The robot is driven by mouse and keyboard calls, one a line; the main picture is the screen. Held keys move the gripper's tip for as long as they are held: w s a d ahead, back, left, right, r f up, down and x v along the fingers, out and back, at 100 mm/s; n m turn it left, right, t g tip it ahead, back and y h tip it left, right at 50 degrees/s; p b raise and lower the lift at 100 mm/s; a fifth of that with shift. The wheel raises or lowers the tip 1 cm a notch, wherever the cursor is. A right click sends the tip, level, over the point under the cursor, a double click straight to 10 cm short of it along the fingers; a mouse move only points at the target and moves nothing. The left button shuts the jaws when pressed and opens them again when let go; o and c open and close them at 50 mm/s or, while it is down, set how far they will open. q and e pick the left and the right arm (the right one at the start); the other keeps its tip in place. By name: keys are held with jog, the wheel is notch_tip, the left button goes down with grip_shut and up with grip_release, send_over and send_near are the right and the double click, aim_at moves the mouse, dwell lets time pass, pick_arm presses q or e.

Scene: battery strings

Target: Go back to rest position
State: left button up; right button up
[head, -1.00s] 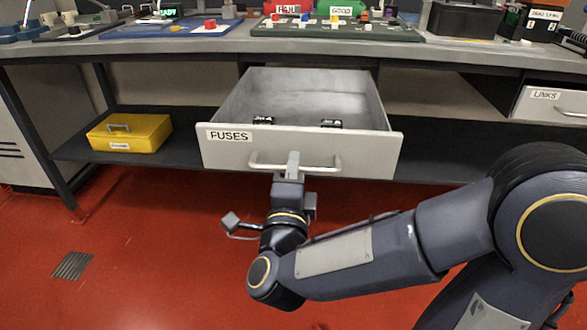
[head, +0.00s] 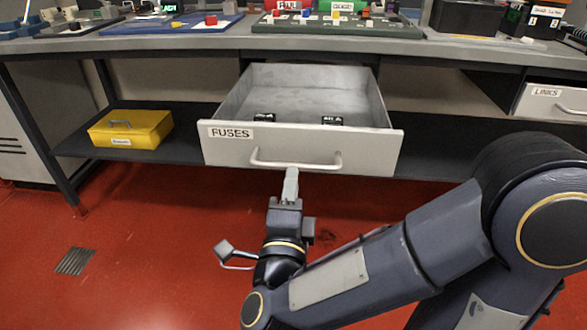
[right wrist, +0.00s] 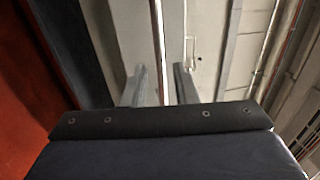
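The drawer marked FUSES (head: 300,148) stands pulled out from under the bench, with two small black items lying inside. Its bar handle (head: 296,164) is on the front face. My left gripper is not in view.
The bench top (head: 200,42) holds trays with coloured parts. A yellow case (head: 130,130) sits on the lower shelf at left. A drawer marked LINKS (head: 550,103) is at right. The red floor (head: 150,240) in front is clear.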

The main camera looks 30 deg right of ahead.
jog(key=v, duration=0.2)
jog(key=shift+s+a+f, duration=0.1)
jog(key=shift+s+a, duration=0.05)
jog(key=shift+s, duration=0.1)
jog(key=w+a+r+n+g+y+p, duration=0.1)
jog(key=w+a+r+n+y+p, duration=0.1)
jog(key=r+n+y+p, duration=0.65)
jog(key=w+a+r+n+g+y+p, duration=0.15)
jog(key=r+n+y+p, duration=0.35)
jog(key=r+p, duration=0.8)
jog(key=s+d+r+n+g+p, duration=0.1)
jog(key=s+d+n+g+p, duration=0.1)
jog(key=s+p, duration=0.3)
jog(key=s+d+r+n+g+p, duration=0.2)
jog(key=s+n+g+p, duration=0.2)
jog(key=p, duration=0.3)
jog(key=s+d+r+n+g+y+p, duration=0.1)
jog(key=s+d+r+n+g+p, duration=0.1)
jog(key=s+p, duration=0.3)
jog(key=shift+s+n+g+p, duration=0.4)
jog(key=shift+s+n+g, duration=0.15)
jog(key=shift+s, duration=0.45)
